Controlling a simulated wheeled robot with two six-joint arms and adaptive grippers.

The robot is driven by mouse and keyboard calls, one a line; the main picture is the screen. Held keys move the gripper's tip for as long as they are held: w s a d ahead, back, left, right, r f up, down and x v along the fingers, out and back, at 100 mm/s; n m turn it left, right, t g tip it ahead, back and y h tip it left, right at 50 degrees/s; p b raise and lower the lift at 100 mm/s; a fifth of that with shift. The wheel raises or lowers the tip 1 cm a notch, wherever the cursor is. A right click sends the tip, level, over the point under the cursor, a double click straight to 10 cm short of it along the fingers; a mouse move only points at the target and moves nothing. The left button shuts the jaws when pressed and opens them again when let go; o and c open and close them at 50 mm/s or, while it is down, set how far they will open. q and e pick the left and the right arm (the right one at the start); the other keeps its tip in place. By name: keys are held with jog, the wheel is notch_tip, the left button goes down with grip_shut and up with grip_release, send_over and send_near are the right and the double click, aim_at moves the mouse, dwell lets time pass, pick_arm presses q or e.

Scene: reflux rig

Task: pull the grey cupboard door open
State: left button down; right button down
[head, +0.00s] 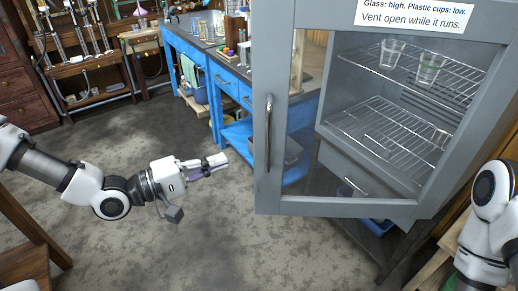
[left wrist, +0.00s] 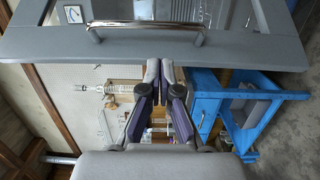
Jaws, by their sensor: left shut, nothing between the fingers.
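The grey cupboard door (head: 335,207) has a glass pane and a vertical metal handle (head: 268,135) near its left edge. It stands ajar: its handle side is swung out from the cupboard body, and the blue bench shows through the glass. My left gripper (head: 217,161) is shut and empty, left of the handle and apart from it in the head view. In the left wrist view, the closed fingertips (left wrist: 166,66) point toward the door's edge (left wrist: 240,49), with the handle (left wrist: 145,27) beyond. My right gripper is out of view; only part of the right arm shows.
Inside the cupboard, wire shelves (head: 385,125) hold cups (head: 392,53). A blue bench (head: 208,65) stands behind the door. Wooden racks with glassware (head: 80,65) are at the back left. The floor around my left gripper is clear.

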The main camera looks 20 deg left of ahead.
pick_arm(q)
jog(key=b+x, duration=0.1)
jog(key=x, duration=0.2)
jog(key=b+x, duration=0.1)
jog(key=x, duration=0.5)
jog(key=shift+w+f+b, duration=0.3)
jog(key=shift+b, duration=0.1)
jog(key=shift+w+d, duration=0.15)
jog(key=shift+d, duration=0.05)
jog(key=shift+r, duration=0.1)
